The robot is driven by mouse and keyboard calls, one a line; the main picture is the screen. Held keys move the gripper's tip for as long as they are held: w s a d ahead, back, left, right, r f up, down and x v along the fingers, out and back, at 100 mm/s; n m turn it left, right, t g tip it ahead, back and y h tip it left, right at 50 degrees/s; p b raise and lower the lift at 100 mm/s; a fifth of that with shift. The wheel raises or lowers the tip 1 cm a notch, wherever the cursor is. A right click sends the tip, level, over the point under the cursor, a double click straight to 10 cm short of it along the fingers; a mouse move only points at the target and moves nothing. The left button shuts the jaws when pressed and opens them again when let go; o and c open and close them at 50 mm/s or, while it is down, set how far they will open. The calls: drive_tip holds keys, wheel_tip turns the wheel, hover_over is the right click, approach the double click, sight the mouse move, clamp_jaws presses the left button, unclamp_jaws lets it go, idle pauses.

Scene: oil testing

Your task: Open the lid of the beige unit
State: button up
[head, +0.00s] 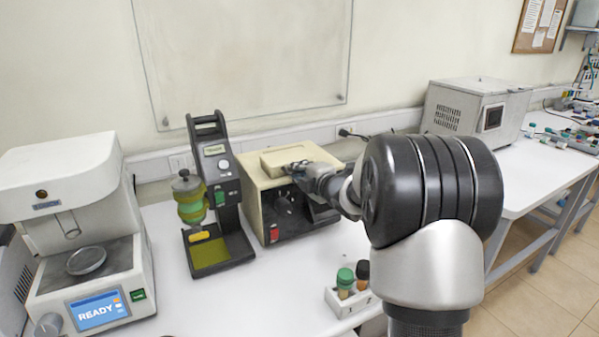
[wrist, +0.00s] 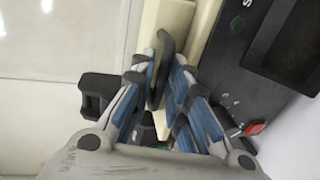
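The beige unit (head: 258,191) stands on the bench against the wall, with a dark front panel that has a knob. Its beige lid (head: 279,157) lies flat on top and looks closed; part of it is hidden by my gripper. My gripper (head: 304,168) reaches in from the right, at the lid's front right side. In the wrist view, a dark curved handle (wrist: 166,58) stands between the two blue-padded fingers of my gripper (wrist: 166,66). The fingers are drawn in close around it, but I cannot tell whether both press on it.
A dark stand with a green-yellow vessel (head: 190,200) is close left of the unit. A white instrument (head: 70,190) with a READY screen is further left. A small rack (head: 350,300) with capped vials stands in front. A grey box (head: 455,108) is at the back right.

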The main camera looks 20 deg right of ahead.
clamp_jaws()
idle(0.3)
drive_tip(key=shift+r, duration=0.1)
